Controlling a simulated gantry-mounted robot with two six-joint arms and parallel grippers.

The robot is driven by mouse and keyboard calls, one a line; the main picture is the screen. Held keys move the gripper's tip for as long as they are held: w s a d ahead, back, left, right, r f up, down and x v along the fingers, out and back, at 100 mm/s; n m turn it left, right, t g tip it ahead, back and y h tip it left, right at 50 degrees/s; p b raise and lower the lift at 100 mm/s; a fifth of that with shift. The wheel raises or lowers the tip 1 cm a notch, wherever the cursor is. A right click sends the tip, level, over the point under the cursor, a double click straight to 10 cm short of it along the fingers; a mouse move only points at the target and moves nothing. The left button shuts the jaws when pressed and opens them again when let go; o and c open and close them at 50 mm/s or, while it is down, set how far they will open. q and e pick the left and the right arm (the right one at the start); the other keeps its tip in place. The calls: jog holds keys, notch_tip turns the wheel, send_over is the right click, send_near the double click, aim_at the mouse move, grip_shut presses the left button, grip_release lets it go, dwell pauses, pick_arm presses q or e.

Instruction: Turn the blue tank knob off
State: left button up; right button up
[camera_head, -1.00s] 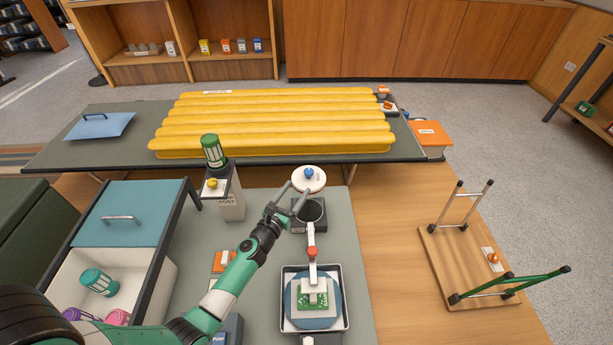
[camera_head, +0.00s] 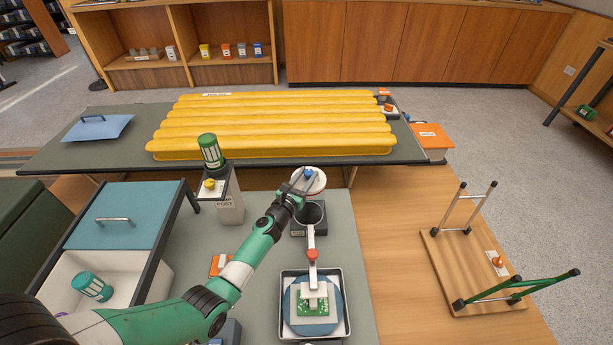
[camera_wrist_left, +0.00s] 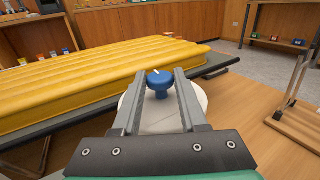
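The blue tank knob (camera_head: 309,173) sits on top of a round white disc (camera_head: 317,188) at the back of the near bench. In the left wrist view the blue knob (camera_wrist_left: 160,79) has a pale mark on its top. My left gripper (camera_head: 303,180) is at the knob. In the left wrist view the two fingers of my left gripper (camera_wrist_left: 161,76) stand apart, one on each side of the knob, with a narrow gap showing at their tips. Contact with the knob is not clear. My right gripper is not in view.
A red knob (camera_head: 313,254) is on a white arm below the disc, above a tray (camera_head: 347,305) with a green board. A yellow air mat (camera_head: 270,125) lies behind.

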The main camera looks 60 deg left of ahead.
pick_arm(q)
grip_shut()
jog(key=shift+d+f+g, duration=0.1)
jog(key=shift+f+g, duration=0.2)
jog(key=shift+n+g+y, duration=0.3)
jog(key=shift+n+y, duration=0.1)
jog(key=shift+r+n+y, duration=0.1)
jog(key=shift+n+y, duration=0.2)
jog(key=shift+y, duration=0.1)
jog(key=shift+r, duration=0.1)
jog(key=o, duration=0.9)
grip_release()
jog(key=shift+c, duration=0.2)
jog(key=shift+r, duration=0.1)
